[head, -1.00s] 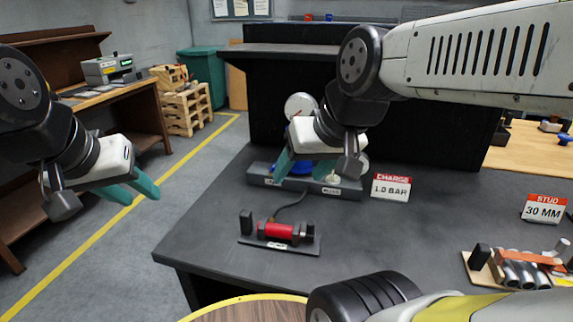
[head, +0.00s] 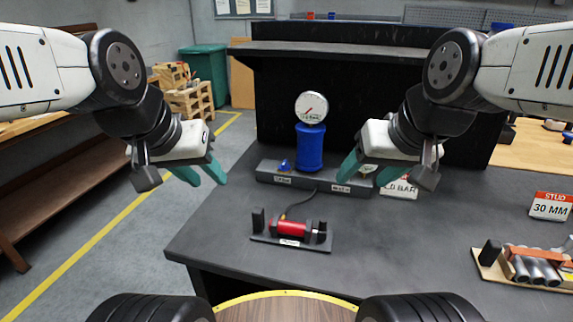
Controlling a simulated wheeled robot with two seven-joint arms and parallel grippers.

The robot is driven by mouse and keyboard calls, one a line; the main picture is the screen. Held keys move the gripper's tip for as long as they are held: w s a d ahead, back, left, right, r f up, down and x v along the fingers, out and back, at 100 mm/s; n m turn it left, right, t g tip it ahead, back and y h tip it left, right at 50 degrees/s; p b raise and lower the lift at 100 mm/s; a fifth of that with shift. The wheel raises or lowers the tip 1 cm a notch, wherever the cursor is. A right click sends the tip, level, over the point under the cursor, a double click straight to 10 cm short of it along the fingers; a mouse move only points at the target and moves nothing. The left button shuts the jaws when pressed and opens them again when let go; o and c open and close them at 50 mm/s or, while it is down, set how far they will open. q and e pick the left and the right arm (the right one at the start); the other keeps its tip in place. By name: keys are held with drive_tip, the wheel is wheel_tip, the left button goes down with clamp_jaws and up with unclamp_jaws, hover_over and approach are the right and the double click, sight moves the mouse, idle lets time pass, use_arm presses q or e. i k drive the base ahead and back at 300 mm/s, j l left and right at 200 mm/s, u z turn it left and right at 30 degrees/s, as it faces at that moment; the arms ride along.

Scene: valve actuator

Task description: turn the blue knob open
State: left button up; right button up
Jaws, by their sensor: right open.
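The small blue knob (head: 284,165) sits at the left end of a dark grey base (head: 312,184) on the table. It is too small to tell how it is turned. A blue cylinder (head: 310,150) stands upright on the base, with a round white gauge (head: 312,107) above it. My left gripper (head: 211,184) is left of the base, over the floor in this view, empty, with its fingers apart. My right gripper (head: 360,184) is open in front of the base's right end, partly hiding it and well apart from the knob.
A red cylinder (head: 288,228) lies in a dark holder at the front of the table, with a cable behind it. The charge sign (head: 400,188) is partly hidden by my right gripper. A "STUD 30 MM" sign (head: 551,207) and a rack of metal cylinders (head: 535,268) are right. The table's middle right is clear.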

sight(284, 167)
drive_tip(key=i+j+u, duration=0.1)
drive_tip(key=j+u, duration=0.15)
drive_tip(key=i+j+u, duration=0.1)
drive_tip(key=j+u, duration=0.2)
drive_tip(key=i+j+u, duration=0.25)
drive_tip(key=j, duration=0.15)
drive_tip(key=k, duration=0.1)
